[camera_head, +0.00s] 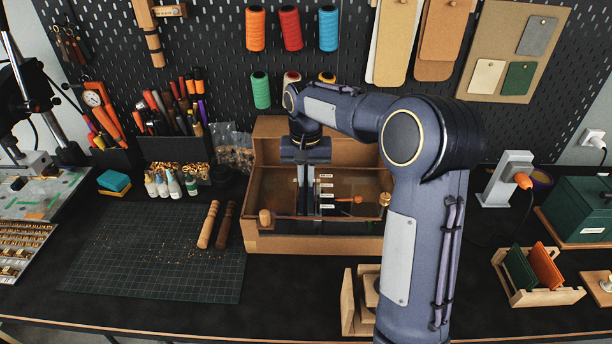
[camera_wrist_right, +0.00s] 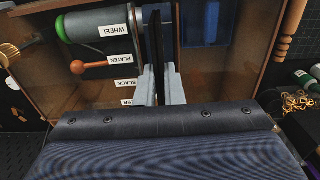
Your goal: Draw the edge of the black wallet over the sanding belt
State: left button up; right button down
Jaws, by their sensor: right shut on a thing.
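The black wallet (camera_wrist_right: 157,42) shows edge-on in the right wrist view as a thin dark upright strip. My right gripper (camera_wrist_right: 160,88) is shut on it, with one grey finger on each side. In the head view, my right gripper (camera_head: 307,188) points down into the open wooden sander box (camera_head: 278,242) at the back middle; the wallet is hard to make out there. Labels such as WHEEL (camera_wrist_right: 114,30) and PLATEN (camera_wrist_right: 120,60) stand beside the wallet. I cannot pick out the sanding belt surely, nor tell whether the wallet touches it. My left gripper is not in view.
A rack (camera_head: 541,296) holds a green and an orange wallet at the right. Two wooden-handled tools (camera_head: 216,226) lie left of the box on a cutting mat (camera_head: 135,270). A wooden stand (camera_head: 349,302) sits in front of the box. A grey lamp-like device (camera_head: 508,178) stands at right.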

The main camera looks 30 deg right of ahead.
aim_at(306, 170)
jog(key=shift+f, duration=0.5)
dwell(0.8)
jog(key=shift+w+d+r, duration=0.15)
jog(key=shift+w, duration=0.05)
jog(key=shift+w+d+p, duration=0.5)
jog(key=shift+w+p, duration=0.3)
jog(key=shift+p, duration=0.15)
jog(key=shift+w+d, duration=0.2)
jog(key=shift+w, duration=0.1)
